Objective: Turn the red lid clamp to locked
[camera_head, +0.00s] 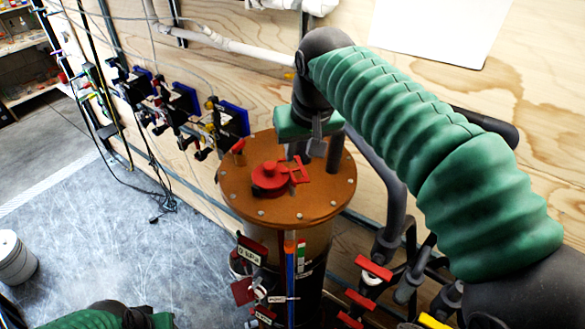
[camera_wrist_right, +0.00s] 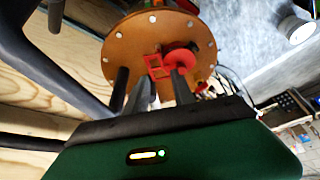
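The red lid clamp (camera_head: 299,171) is a small red frame-like handle beside a round red cap (camera_head: 269,178) on the orange-brown lid (camera_head: 235,192) of an upright canister. My right gripper (camera_head: 304,152) is just above and behind the clamp, fingers pointing down at the lid. In the right wrist view the fingers (camera_wrist_right: 156,84) are apart with nothing between them, and the clamp (camera_wrist_right: 155,66) shows just beyond the gap. Contact cannot be told. Only part of my left arm shows at the bottom left of the head view; its fingers are not visible.
Blue-backed valves (camera_head: 232,118) and pipes line the plywood wall behind. Red-handled valves (camera_head: 373,267) stand right of the canister. A white bucket (camera_head: 14,258) is on the floor at far left. The grey floor left of the canister is mostly clear, with a cable near the wall.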

